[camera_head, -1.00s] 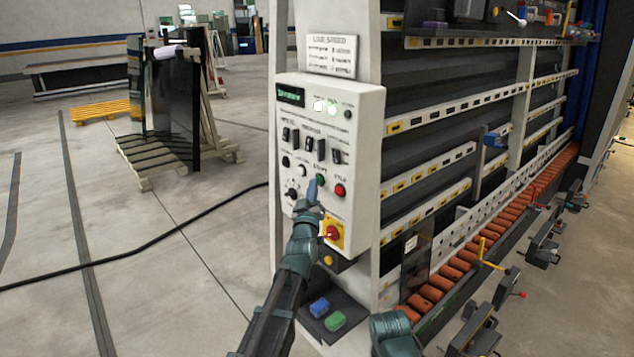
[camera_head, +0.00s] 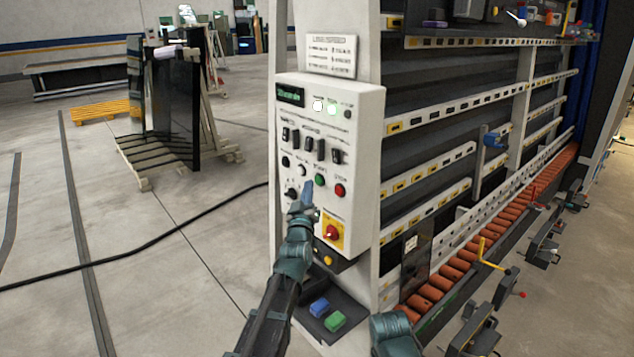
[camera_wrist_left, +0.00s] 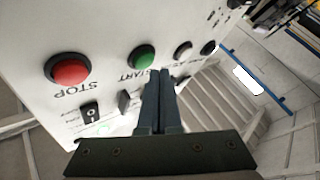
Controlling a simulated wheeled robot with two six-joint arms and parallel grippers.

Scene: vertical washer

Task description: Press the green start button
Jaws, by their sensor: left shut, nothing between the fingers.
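The green start button (camera_head: 320,180) sits on the white control panel (camera_head: 362,130), left of the red stop button (camera_head: 340,190). My right gripper is not in view; only part of my right arm shows at the bottom.
A red rotary switch on a yellow plate (camera_head: 333,232) is just below the buttons. Black switches (camera_head: 308,145) and small knobs surround them. A shelf with a blue and a green item (camera_head: 335,321) juts out below. The floor left of the panel is mostly open.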

